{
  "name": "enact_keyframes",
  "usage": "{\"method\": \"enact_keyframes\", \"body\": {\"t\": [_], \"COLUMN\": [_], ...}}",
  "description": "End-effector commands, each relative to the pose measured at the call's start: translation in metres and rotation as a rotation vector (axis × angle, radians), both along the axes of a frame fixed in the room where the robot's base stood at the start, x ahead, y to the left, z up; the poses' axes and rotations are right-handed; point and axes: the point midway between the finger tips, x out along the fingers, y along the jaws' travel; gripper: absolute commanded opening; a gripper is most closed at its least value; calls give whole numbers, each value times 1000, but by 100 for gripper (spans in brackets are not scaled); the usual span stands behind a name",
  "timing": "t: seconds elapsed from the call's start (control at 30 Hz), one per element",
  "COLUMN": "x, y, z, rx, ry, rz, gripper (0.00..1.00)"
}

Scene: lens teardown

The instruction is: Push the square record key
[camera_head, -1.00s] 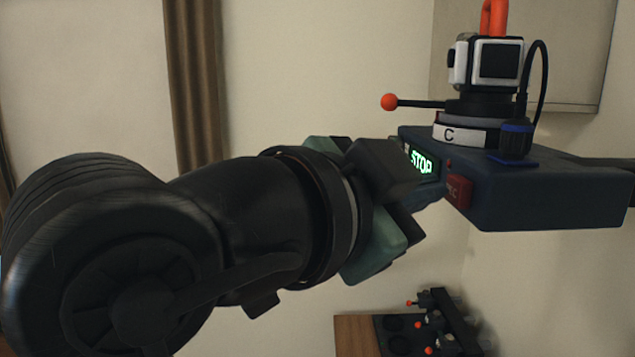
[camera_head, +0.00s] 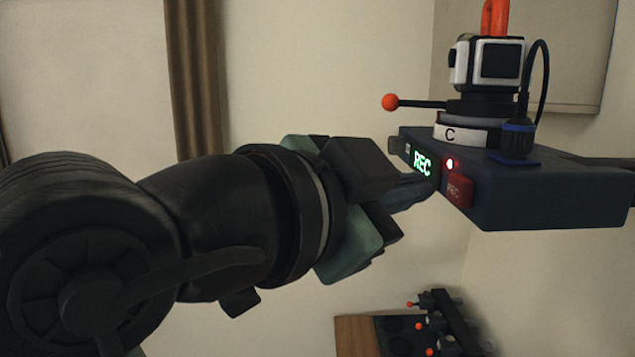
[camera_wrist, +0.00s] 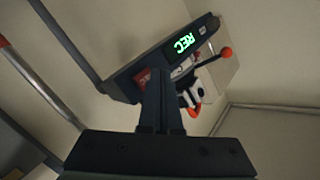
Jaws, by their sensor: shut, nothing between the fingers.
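The square record key is red (camera_head: 459,190) and sits on the front face of a dark blue box (camera_head: 550,195). In the wrist view the red key (camera_wrist: 144,77) shows just past my fingertips, partly hidden by them. A display (camera_head: 423,164) on the same face reads REC in green, and a small lamp (camera_head: 449,164) above the key glows. My gripper (camera_head: 432,184) is shut and empty, its tips in front of the box face left of the key in the head view. I cannot tell whether the tips touch the key.
A small white and black camera (camera_head: 490,65) stands on a mount marked C on top of the box, with an orange-tipped lever (camera_head: 390,102) sticking out left and a cable at right. Below, a wooden table (camera_head: 356,336) holds a dark rack (camera_head: 445,325) with several orange-tipped parts.

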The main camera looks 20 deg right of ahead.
Motion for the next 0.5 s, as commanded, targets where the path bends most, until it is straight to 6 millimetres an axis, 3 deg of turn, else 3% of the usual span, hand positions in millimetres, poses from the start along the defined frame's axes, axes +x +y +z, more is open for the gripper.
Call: {"method": "enact_keyframes", "body": {"t": [0.27,0.5], "x": [1,8], "y": [3,26], "z": [0,0], "rx": [1,0], "ry": [1,3], "rz": [2,4], "gripper": [0,0]}}
